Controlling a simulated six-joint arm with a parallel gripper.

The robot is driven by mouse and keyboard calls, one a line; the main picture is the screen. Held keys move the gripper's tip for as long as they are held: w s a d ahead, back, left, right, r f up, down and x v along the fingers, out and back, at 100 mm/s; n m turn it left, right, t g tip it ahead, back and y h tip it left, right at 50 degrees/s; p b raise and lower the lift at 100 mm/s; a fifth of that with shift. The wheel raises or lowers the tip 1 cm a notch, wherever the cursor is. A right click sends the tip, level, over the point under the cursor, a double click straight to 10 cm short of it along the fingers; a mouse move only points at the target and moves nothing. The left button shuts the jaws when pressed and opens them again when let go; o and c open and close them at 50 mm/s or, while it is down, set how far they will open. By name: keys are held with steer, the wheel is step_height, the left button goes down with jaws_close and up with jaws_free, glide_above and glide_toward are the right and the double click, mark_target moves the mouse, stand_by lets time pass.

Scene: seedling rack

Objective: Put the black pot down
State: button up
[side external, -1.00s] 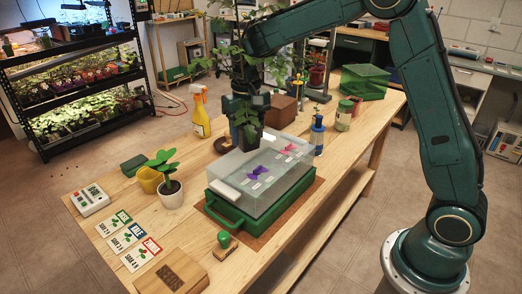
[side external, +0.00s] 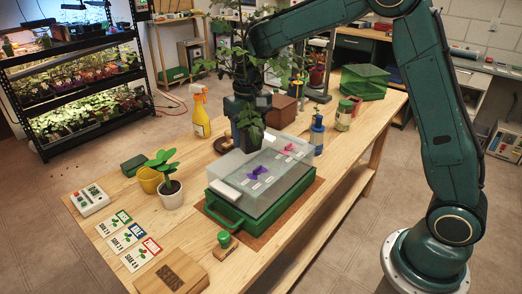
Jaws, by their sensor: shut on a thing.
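In the picture the pot overlaps the back left edge of the clear-lidded box on the green tray (side external: 222,208). I cannot tell whether the pot's bottom touches the lid or hangs just above or behind it. A dark round saucer (side external: 222,146) lies on the table just left of the pot, partly hidden.
A yellow spray bottle (side external: 201,115) stands behind left. A white pot with a seedling (side external: 170,193) stands front left.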

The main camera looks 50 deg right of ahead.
steer(key=w+a+r+n, duration=0.1)
steer(key=w+a+n, duration=0.1)
steer(key=w, duration=1)
steer(key=shift+w+n, duration=0.35)
steer(key=shift+n, duration=0.35)
step_height(320, 180, down, 20)
steer(key=shift+r, duration=0.1)
stand_by(0.7)
steer(key=shift+f, duration=0.45)
